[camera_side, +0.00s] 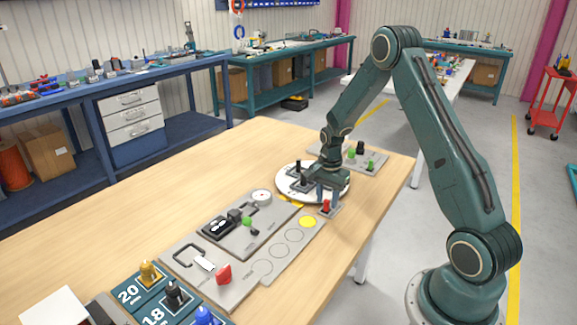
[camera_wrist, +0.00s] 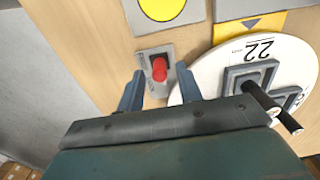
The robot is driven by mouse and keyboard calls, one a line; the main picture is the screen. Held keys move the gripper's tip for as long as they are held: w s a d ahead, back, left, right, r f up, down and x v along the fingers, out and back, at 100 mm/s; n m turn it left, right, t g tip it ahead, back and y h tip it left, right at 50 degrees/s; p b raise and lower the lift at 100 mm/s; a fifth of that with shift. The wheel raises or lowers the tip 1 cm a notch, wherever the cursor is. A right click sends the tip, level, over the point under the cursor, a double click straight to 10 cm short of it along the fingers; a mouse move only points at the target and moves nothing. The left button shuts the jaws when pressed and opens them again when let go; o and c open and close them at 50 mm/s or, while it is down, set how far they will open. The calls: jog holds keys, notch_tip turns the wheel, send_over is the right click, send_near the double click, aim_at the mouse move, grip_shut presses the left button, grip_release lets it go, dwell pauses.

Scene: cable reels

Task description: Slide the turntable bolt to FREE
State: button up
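The turntable bolt is a red knob (camera_wrist: 159,70) in a dark slot on a small grey plate. It also shows in the side view as a red knob (camera_side: 326,206) at the turntable's near right edge. Lettering on the plate is too small to read. The turntable (camera_wrist: 216,68) is a white disc marked 22, right of the bolt in the wrist view. In the side view, the turntable (camera_side: 284,186) is partly behind my gripper (camera_side: 327,200). My gripper (camera_wrist: 160,91) is open, its two fingers apart on either side of the knob's near side, holding nothing. Whether they touch the knob is unclear.
The turntable carries grey frames (camera_wrist: 249,75) and black pegs (camera_wrist: 285,115) right of my right finger. A grey board (camera_side: 368,157) with green and black knobs stands behind. The table edge is close on the left in the wrist view.

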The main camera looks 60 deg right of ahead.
aim_at(327, 200)
notch_tip(327, 200, up, 6)
jog(key=shift+r, duration=0.15)
dwell(0.3)
dwell(0.7)
